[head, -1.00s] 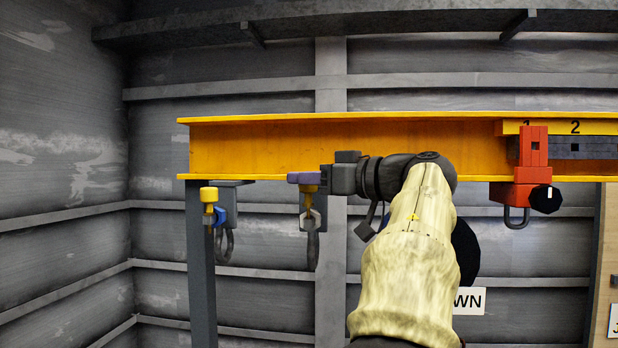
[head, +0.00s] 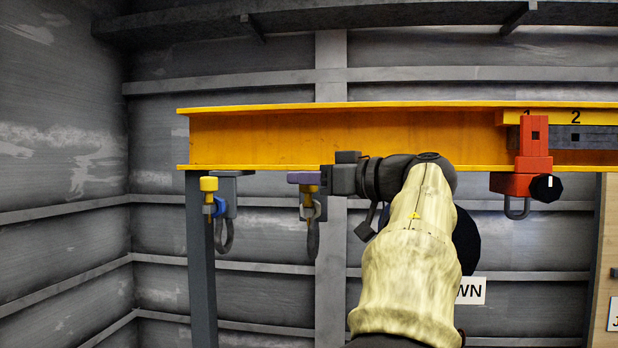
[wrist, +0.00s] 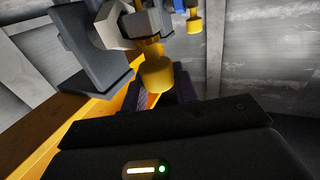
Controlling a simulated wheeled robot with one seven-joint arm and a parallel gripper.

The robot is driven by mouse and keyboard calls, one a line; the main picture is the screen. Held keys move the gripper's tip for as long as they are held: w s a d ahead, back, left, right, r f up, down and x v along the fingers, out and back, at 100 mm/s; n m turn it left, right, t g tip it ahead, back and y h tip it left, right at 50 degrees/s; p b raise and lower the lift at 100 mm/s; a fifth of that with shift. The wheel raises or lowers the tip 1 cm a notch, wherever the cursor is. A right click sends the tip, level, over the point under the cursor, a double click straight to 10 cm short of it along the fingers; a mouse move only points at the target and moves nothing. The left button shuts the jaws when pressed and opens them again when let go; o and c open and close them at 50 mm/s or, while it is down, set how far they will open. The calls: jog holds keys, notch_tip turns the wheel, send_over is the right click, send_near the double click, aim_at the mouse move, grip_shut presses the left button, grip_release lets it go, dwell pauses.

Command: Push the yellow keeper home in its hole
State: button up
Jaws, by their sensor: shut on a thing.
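My gripper (head: 306,178) is at the second hanger from the left, under the beam. One purple-grey fingertip shows in front of a yellow keeper (head: 309,189). In the wrist view the keeper's round head (wrist: 158,76) sits between the fingers, which are shut on it. The keeper stands upright, its shank running into the grey hanger (head: 323,204). The hole is hidden, so I cannot tell how deep the shank sits. A dark loop (head: 313,238) hangs below.
A second yellow keeper (head: 208,184) stands in the left hanger, with a blue part (head: 220,207) beside it. The orange-yellow beam (head: 270,138) runs just above. A red clamp (head: 522,184) with a black knob is to the right.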

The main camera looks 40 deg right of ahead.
jog(key=o, duration=1)
jog(key=b+v, duration=0.1)
jog(key=v, duration=1.6)
jog(key=shift+s+d+r+b, duration=0.1)
jog(key=shift+s+r+b, duration=0.1)
jog(key=shift+b, duration=0.2)
jog(key=shift+w, duration=0.1)
